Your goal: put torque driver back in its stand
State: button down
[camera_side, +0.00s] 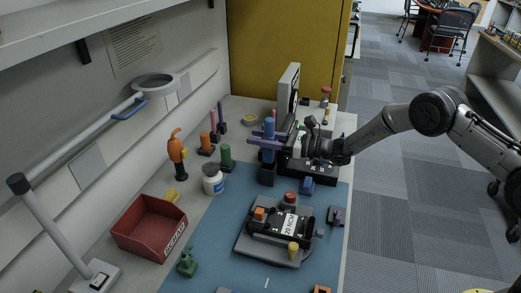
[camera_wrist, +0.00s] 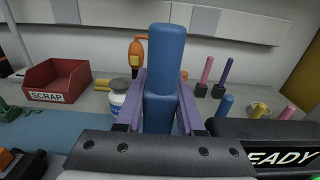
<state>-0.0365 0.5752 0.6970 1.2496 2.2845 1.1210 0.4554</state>
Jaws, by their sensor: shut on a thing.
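The torque driver appears to be the blue cylinder (camera_side: 268,129), upright between the purple fingers of my gripper (camera_side: 265,142). The wrist view shows the blue driver (camera_wrist: 166,60) large in the middle, with a purple finger on each side, so my gripper (camera_wrist: 160,105) is shut on it. A dark square block, likely its stand (camera_side: 267,175), is directly below the driver in the side view. I cannot tell whether the driver's lower end is inside it or just above it. The wrist view hides that lower end.
A green driver (camera_side: 226,154) and an orange one (camera_side: 206,141) stand in black bases behind. A white jar (camera_side: 213,183), an orange tool (camera_side: 178,158) and a red scrap bin (camera_side: 150,229) are to the left.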

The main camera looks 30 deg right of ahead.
jog(key=shift+f, duration=1.75)
jog(key=shift+f, duration=0.15)
jog(key=c, duration=0.8)
grip_release()
